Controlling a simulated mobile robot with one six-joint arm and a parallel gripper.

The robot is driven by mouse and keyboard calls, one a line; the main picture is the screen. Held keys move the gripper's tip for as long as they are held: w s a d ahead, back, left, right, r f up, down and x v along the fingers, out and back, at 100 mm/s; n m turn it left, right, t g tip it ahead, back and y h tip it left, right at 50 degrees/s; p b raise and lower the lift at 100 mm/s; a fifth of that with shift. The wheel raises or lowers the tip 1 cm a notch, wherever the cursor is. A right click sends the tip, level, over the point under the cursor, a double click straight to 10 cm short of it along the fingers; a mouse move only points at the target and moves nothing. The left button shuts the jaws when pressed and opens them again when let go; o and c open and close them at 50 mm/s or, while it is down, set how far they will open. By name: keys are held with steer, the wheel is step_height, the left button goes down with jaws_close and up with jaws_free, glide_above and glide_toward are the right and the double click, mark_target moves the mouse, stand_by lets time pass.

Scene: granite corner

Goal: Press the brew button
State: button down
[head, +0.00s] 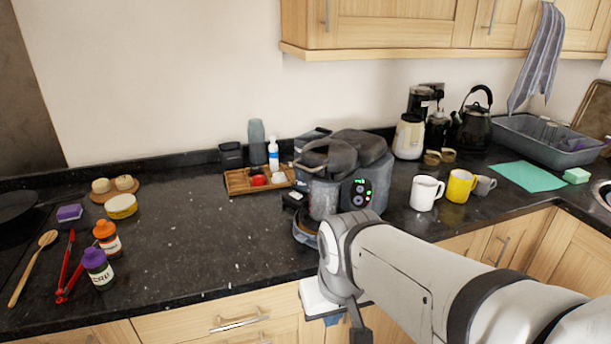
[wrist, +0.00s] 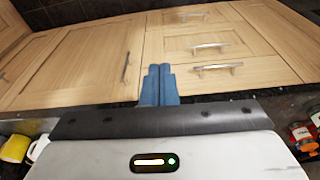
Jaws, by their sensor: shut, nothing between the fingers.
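A grey machine with a dark top (head: 378,200) stands on the counter, right of the middle in the head view. Its front has a small dark control panel (head: 360,193) with a green-lit mark and several small round buttons. I cannot tell which one is the brew button. My gripper (wrist: 158,85) has blue fingers, shut together with nothing between them, in front of the drawer fronts in the wrist view. In the head view only a bit of blue finger (head: 331,320) shows, below the counter edge. My arm hides part of the machine's lower front.
A white mug (head: 426,193) and a yellow mug (head: 461,186) stand right of the machine. A wooden tray (head: 237,182) with small items lies left of it. Two bottles (head: 98,268) (head: 107,238) stand farther left. The counter between bottles and machine is clear.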

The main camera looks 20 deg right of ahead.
mark_target(361, 202)
steer(key=shift+s+a, duration=0.15)
steer(key=w+a+r+m+t+y+p, duration=0.25)
steer(key=w+m+y, duration=0.45)
steer(key=w+m, duration=0.4)
steer(key=w+d+r+m+t+h+p, duration=0.1)
steer(key=w+d+m+t, duration=0.3)
steer(key=d+m, duration=0.4)
steer(key=w+d+r+m+t+h+p, duration=0.2)
steer(key=w+d+m+t, duration=0.2)
steer(key=w+d+m, duration=0.2)
steer(key=d+m, duration=0.2)
steer(key=shift+w+m, duration=0.2)
steer(key=shift+m, duration=0.2)
steer(key=w+d+f, duration=0.1)
steer(key=w, duration=0.1)
steer(key=w+d+f+b, duration=0.1)
steer(key=w+d+f, duration=0.1)
steer(key=w+f, duration=0.1)
steer(key=shift+w+d+b, duration=0.35)
steer(key=shift+w+d+f, duration=0.15)
steer(key=shift+w+d, duration=0.1)
steer(key=shift+w, duration=0.1)
